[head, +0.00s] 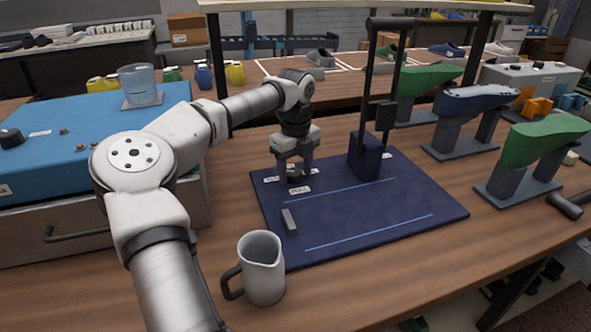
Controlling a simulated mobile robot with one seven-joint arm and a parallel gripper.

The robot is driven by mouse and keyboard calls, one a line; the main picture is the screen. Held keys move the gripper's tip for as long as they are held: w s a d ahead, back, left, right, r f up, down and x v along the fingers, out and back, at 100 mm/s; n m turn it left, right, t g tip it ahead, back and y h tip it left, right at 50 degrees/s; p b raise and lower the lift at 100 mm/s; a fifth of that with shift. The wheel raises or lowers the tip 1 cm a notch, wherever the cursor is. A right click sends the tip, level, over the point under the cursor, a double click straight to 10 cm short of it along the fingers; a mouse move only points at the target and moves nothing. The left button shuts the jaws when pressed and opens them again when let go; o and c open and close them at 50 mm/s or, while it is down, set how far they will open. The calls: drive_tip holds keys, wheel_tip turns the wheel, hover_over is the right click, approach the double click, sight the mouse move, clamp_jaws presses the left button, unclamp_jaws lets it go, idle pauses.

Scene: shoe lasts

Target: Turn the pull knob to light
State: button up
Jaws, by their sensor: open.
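My gripper (295,174) points down over the back left of the dark blue board (400,228). Its two fingers are apart. A small dark round knob (293,176) shows low between the fingers, close to the board; it looks like the pull knob. The fingers stand on either side of it, and I cannot tell whether they touch it. Small white labels (299,190) lie around the knob, but their print is too small to read, so the knob's setting is not clear.
A grey bar (289,222) lies on the board. A tall dark lever post (366,155) stands right of my gripper. Green and navy shoe lasts (545,139) on stands fill the right; a blue-topped cabinet (60,140) is left.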

sight(295, 173)
wheel_tip(295, 173, up, 14)
drive_tip(key=shift+f, duration=0.2)
idle(0.4)
